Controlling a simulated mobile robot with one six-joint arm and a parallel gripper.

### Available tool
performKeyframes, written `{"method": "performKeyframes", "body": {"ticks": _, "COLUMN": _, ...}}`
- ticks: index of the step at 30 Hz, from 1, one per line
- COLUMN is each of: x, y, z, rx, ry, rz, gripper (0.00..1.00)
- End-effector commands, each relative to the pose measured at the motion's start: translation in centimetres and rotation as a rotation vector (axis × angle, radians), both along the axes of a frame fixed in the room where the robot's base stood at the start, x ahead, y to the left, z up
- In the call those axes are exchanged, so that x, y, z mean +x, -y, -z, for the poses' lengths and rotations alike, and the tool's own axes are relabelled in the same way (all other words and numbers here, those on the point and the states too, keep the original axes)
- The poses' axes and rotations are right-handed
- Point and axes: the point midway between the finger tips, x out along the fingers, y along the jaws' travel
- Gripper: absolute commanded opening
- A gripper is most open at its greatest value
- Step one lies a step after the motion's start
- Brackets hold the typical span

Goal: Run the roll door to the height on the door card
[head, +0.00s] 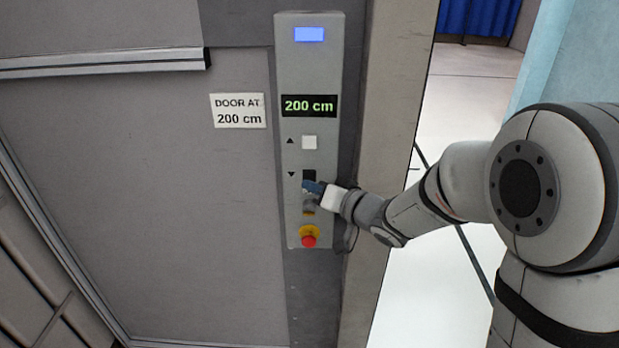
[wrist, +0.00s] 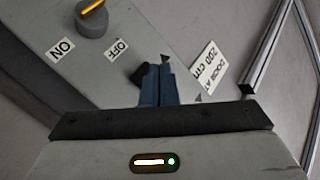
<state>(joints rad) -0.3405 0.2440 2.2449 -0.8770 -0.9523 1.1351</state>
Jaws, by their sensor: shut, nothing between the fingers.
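The grey control panel (head: 322,72) stands upright in the head view. Its display (head: 309,106) reads 200 cm in green. The door card (head: 238,111) beside it reads "DOOR AT 200 cm"; it also shows in the wrist view (wrist: 208,69). A white button (head: 309,142) sits beside the up arrow, and a black button (head: 309,176) beside the down arrow. My gripper (head: 309,187) is shut and empty, its blue fingertips at the lower edge of the black button. In the wrist view the fingers (wrist: 157,72) partly cover that button (wrist: 138,73); contact cannot be told.
A rotary switch (wrist: 93,20) with a yellow pointer sits near ON and OFF labels. A red stop button (head: 308,240) is at the panel's bottom. A blue lamp (head: 309,34) glows at its top. A horizontal grey bar (head: 100,63) crosses the upper left. Open floor lies to the right.

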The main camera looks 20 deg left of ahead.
Motion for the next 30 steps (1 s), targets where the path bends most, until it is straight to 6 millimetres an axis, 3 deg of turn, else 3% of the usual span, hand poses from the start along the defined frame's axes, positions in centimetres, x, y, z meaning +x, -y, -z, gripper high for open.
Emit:
{"method": "performKeyframes", "body": {"ticks": 5, "x": -0.4, "y": 0.1, "z": 0.0, "rx": 0.0, "ry": 0.0, "rz": 0.0, "gripper": 0.0}}
{"method": "performKeyframes", "body": {"ticks": 18, "x": -4.5, "y": 1.0, "z": 0.0, "rx": 0.001, "ry": 0.0, "rz": -0.001, "gripper": 0.0}}
{"method": "performKeyframes", "body": {"ticks": 30, "x": -4.8, "y": 1.2, "z": 0.0, "rx": -0.001, "ry": 0.001, "rz": 0.002, "gripper": 0.0}}
